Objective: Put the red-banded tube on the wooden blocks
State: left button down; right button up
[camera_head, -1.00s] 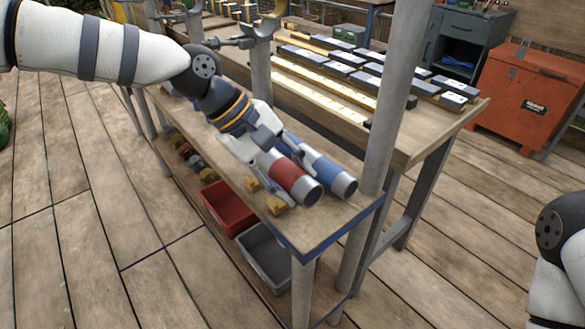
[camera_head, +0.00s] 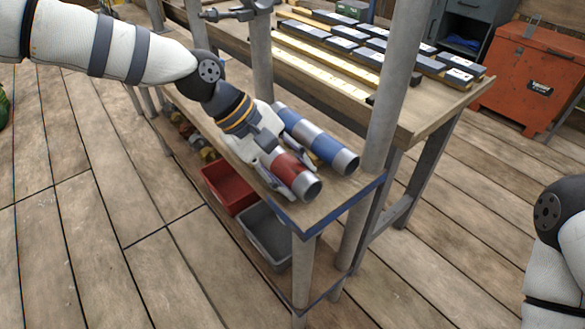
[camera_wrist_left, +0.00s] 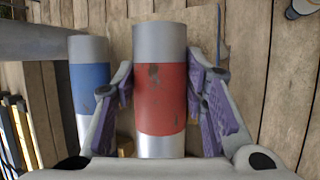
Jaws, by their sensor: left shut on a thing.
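The red-banded tube (camera_head: 308,183) has silver ends and lies roughly level near the front edge of the workbench. My left gripper (camera_head: 286,172) is shut on it, with one finger on each side of the red band, as the left wrist view (camera_wrist_left: 160,95) also shows. The wooden blocks are hidden in the head view behind the tube and gripper. A small yellowish piece, seemingly one block (camera_wrist_left: 125,146), shows beside the tube in the left wrist view. Whether the tube touches the blocks cannot be told. My right gripper is out of view.
A blue-banded tube (camera_head: 328,149) lies beside the red one on the bench, close to a grey upright post (camera_head: 384,125). A red bin (camera_head: 228,190) and a grey bin (camera_head: 266,238) stand on the lower shelf. An orange chest (camera_head: 530,75) stands back right.

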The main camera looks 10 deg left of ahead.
pick_arm(q)
jog(key=c, duration=0.9)
grip_release()
jog(key=v, duration=1.2)
